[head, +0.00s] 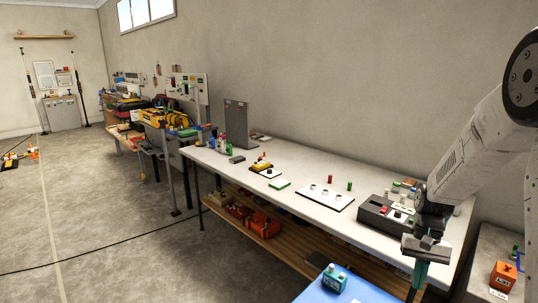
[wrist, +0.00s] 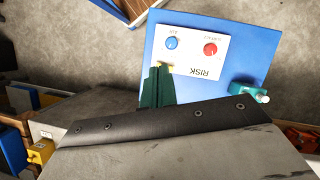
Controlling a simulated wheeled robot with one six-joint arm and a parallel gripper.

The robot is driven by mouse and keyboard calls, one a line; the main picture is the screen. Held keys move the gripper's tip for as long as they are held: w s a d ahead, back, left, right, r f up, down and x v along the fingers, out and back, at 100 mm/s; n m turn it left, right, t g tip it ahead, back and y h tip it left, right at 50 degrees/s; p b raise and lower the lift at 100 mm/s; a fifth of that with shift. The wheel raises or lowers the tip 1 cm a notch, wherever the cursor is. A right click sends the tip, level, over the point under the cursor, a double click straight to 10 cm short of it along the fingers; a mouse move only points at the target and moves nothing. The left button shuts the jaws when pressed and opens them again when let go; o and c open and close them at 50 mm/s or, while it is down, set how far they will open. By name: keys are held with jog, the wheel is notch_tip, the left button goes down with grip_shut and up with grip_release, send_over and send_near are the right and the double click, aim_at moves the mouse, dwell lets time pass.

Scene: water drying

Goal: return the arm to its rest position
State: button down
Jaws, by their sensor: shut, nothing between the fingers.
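My gripper (head: 416,283) hangs fingers-down at the lower right of the head view, in front of the long white workbench (head: 225,160). Its dark green fingers are together and empty; in the wrist view the shut fingers (wrist: 159,82) show over a blue surface (wrist: 200,30). A white card (wrist: 195,57) marked RISK, with a blue knob (wrist: 171,43) and a red knob (wrist: 210,49), lies beyond the fingertips. I cannot tell whether the fingers touch it. My arm comes in from the right edge of the head view.
A teal object (head: 335,277) stands on the blue surface (head: 318,293), close left of the gripper. A dark grey device (head: 378,217) sits on the bench behind it. An orange box (head: 503,275) stands at the lower right. Open floor (head: 120,245) lies to the left.

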jog(key=s+a+r+n+t, duration=0.1)
jog(key=s+a+r, duration=0.3)
jog(key=s+r, duration=0.3)
jog(key=s+a+r+n+t+h, duration=0.1)
jog(key=s+a+r+n+t, duration=0.1)
jog(key=s+a+r, duration=0.2)
jog(key=s+a+r+n+t, duration=0.2)
jog(key=s+a+r, duration=0.3)
jog(key=s+r, duration=0.6)
jog(key=shift+s+h, duration=0.4)
jog(key=shift+s, duration=0.7)
